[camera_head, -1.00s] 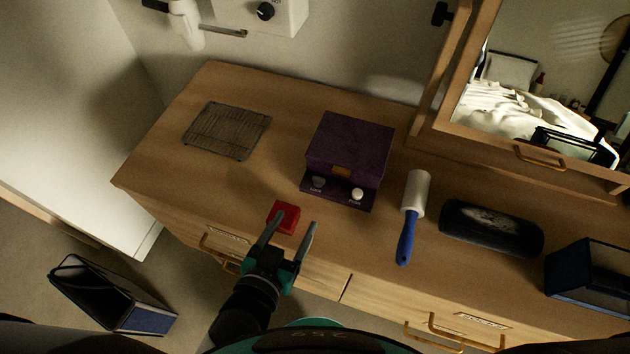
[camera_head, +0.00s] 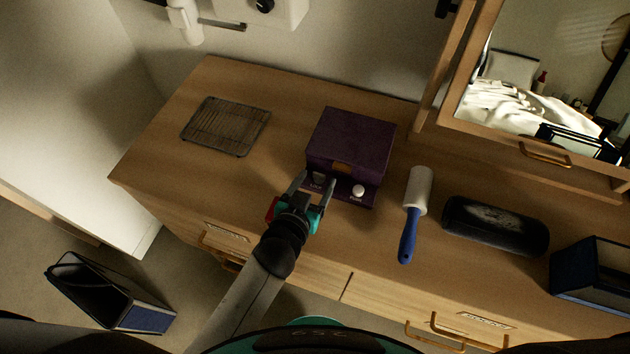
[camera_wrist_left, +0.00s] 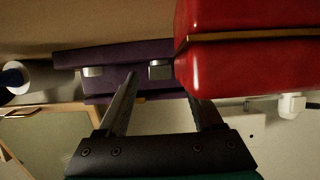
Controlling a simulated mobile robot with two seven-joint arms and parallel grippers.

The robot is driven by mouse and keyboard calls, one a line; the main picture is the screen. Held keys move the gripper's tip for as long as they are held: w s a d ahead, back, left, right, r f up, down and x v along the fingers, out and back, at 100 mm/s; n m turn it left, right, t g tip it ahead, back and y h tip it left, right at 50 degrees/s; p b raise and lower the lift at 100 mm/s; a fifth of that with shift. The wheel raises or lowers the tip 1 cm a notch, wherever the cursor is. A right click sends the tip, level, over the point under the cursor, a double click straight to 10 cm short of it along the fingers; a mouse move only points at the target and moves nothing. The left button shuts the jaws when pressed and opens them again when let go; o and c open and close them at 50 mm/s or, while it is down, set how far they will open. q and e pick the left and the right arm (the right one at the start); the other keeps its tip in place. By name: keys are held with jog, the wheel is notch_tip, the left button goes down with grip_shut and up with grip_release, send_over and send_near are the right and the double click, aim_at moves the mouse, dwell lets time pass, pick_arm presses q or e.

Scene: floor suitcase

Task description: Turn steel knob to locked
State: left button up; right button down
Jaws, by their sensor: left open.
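The purple box (camera_head: 348,145) stands on the dresser with two knobs on its low front ledge. The steel knob (camera_head: 318,178) is the left one, above a small label that seems to read LOCK. A paler round knob (camera_head: 358,191) is to its right. My left gripper (camera_head: 317,182) is open at the ledge, its fingertips either side of the steel knob in the picture. In the left wrist view the steel knob (camera_wrist_left: 160,70) shows beyond and between the open fingers (camera_wrist_left: 158,100). I cannot tell whether they touch it, or how it is turned. My right gripper is not in view.
A red box (camera_wrist_left: 245,55) is close beside my left gripper, mostly hidden behind it in the head view. A lint roller (camera_head: 415,205) and a dark case (camera_head: 495,226) lie to the right. A wire rack (camera_head: 227,127) lies at the left. Bare wood separates rack and box.

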pick_arm(q)
grip_shut()
dwell(0.6)
